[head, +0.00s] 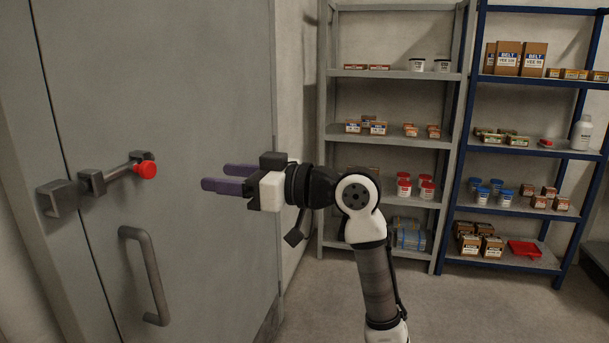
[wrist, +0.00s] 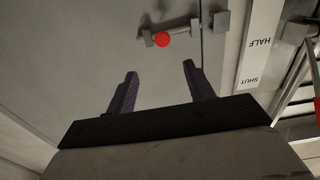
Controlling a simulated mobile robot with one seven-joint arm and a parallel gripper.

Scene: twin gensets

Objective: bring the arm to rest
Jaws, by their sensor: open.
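My gripper (head: 215,179) is at the end of my arm, in the middle of the head view. Its two purple fingers point left towards the grey door. In the wrist view the fingers (wrist: 158,82) stand apart with nothing between them. The gripper is empty and appears clear of the door and its bolt. My arm rises from the bottom of the head view and bends at the wrist.
A grey door (head: 190,90) on the left carries a sliding bolt with a red knob (head: 146,170) and a bar handle (head: 147,275). A grey shelf unit (head: 395,74) and a blue one (head: 500,80) hold boxes and tubs. Open floor lies before them.

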